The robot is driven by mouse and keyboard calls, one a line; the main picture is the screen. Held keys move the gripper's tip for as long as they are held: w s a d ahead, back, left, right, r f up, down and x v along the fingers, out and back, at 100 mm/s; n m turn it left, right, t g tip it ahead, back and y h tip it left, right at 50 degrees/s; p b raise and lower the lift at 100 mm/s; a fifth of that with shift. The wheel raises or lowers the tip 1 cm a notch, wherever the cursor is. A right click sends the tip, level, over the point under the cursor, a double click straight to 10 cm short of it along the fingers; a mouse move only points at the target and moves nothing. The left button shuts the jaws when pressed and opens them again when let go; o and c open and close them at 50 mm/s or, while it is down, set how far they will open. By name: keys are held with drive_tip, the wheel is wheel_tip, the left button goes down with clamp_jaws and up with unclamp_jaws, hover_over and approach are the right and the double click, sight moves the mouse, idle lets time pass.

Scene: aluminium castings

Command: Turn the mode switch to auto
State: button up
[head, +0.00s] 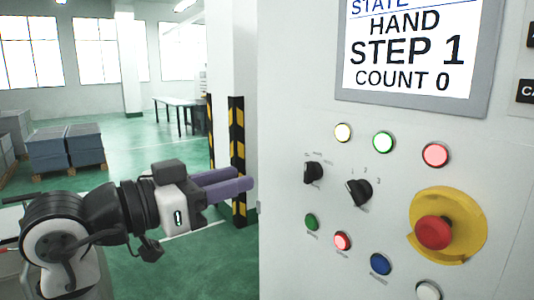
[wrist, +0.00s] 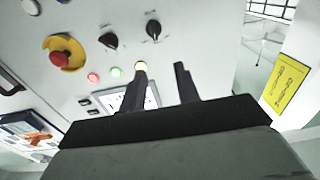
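The control panel (head: 290,240) carries two black rotary knobs. The left knob (head: 313,172) has small labels I cannot read; it seems to be the mode switch. The right knob (head: 358,192) has numbers around it. In the wrist view the panel is upside down, with the mode switch (wrist: 153,28) above my fingertips and the numbered knob (wrist: 108,40) left of it. The screen (head: 410,48) reads HAND, STEP 1, COUNT 0. My gripper (head: 242,184) is left of the panel, apart from the knobs. Its fingers (wrist: 161,66) are spread and empty.
A red emergency button (head: 433,232) on a yellow plate is at the panel's right. Lit lamps (head: 383,142) are above the knobs, and push buttons (head: 380,264) below. A black-yellow striped post (head: 238,150) stands behind my gripper. Grey stacks (head: 65,148) are far left.

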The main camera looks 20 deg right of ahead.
sight(306, 165)
drive_tip(key=p+x, duration=0.1)
drive_tip(key=x, duration=0.3)
drive_tip(key=p+x, duration=0.1)
drive_tip(key=x, duration=0.4)
drive_tip(key=p+x, duration=0.1)
drive_tip(key=x, duration=0.4)
drive_tip(key=shift+s+d+f, duration=0.15)
drive_tip(key=shift+s+f, duration=0.1)
drive_tip(key=shift+s, duration=0.1)
drive_tip(key=c, duration=0.6)
